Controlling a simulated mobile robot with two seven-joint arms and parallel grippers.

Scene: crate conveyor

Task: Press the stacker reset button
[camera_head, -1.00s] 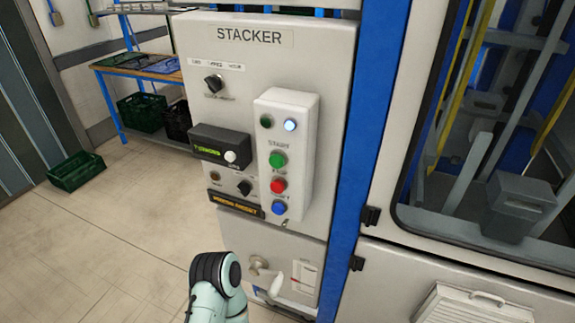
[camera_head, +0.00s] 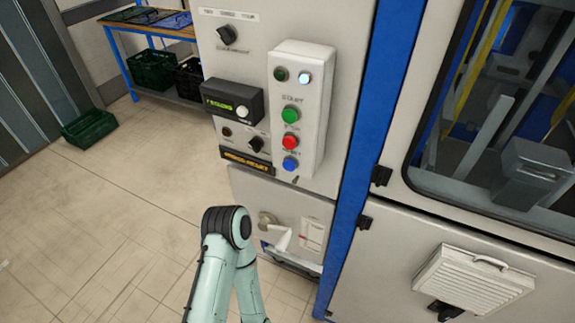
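The stacker control cabinet (camera_head: 352,58) stands in the upper middle. Its raised button box (camera_head: 318,85) carries a green button (camera_head: 291,114), a red button (camera_head: 289,142) and a blue button (camera_head: 290,164) in a column. Above them are a dark green lamp (camera_head: 280,74) and a lit white-blue lamp (camera_head: 304,78). The label beside the blue button is too small to read. A dark plate with yellow lettering (camera_head: 247,161) sits to its lower left. One of my arms shows at the bottom middle, below the box and apart from it. Neither gripper is in view.
A wall of blue posts and a windowed enclosure (camera_head: 500,110) stands to the right. A vented cover (camera_head: 474,279) sticks out at the lower right. A green crate (camera_head: 89,128) lies on the floor at left, near a workbench (camera_head: 150,30).

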